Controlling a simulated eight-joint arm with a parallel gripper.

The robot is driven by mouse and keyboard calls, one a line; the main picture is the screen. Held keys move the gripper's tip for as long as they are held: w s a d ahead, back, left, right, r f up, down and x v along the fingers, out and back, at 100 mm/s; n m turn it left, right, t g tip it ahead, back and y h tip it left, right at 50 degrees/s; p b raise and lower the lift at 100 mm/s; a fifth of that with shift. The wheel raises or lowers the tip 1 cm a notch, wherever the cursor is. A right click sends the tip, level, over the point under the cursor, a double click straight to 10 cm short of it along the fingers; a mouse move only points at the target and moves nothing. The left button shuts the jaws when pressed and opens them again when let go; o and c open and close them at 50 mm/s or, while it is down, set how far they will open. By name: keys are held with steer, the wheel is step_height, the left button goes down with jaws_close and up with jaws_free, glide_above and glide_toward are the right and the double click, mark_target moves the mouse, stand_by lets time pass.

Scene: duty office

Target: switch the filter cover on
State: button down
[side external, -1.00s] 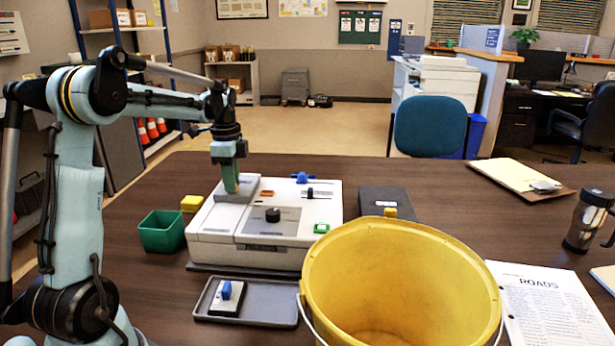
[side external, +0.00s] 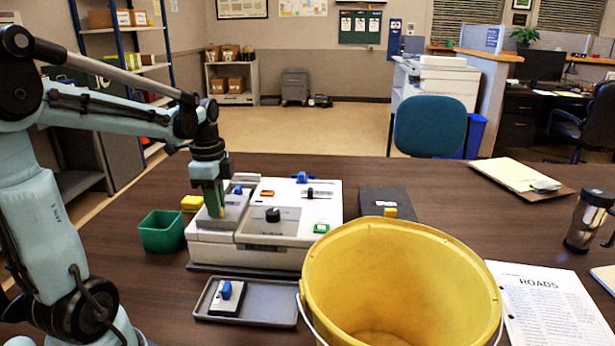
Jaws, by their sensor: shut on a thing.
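A pale grey and white device (side external: 265,255) stands on the table. Its left top holds a grey panel (side external: 236,213), which looks like the filter cover, with a small blue part (side external: 238,190) near its far end. My gripper (side external: 217,208) points down at the left side of this panel. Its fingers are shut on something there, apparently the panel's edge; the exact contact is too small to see. The device also has a black knob (side external: 272,215), a blue knob (side external: 301,177), a black slider (side external: 310,193) and a green button (side external: 321,228).
A large yellow bucket (side external: 400,290) stands close at the front right. A grey tray (side external: 270,312) with a blue-handled white piece (side external: 227,298) lies in front. A green bin (side external: 161,232) and yellow block (side external: 191,203) stand left, and a dark box (side external: 387,201) right.

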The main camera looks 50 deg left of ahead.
steer(key=shift+s+d, duration=0.15)
steer(key=shift+d, duration=0.1)
steer(key=c, duration=1.1)
jaws_free()
steer(key=shift+a, duration=0.1)
step_height(320, 180, up, 12)
steer(key=shift+r, duration=0.1)
steer(key=d+f+n+t, duration=0.2)
steer(key=d+f+n, duration=0.1)
steer(key=d, duration=0.3)
steer(key=w+d+f+n+t, duration=0.1)
steer(key=d+f+n+t, duration=0.1)
steer(key=d+f, duration=0.3)
steer(key=d+f+n+t, duration=0.3)
steer(key=d+n, duration=0.1)
steer(key=d, duration=0.4)
steer(key=shift+w+f, duration=0.25)
steer(key=shift+f, duration=0.15)
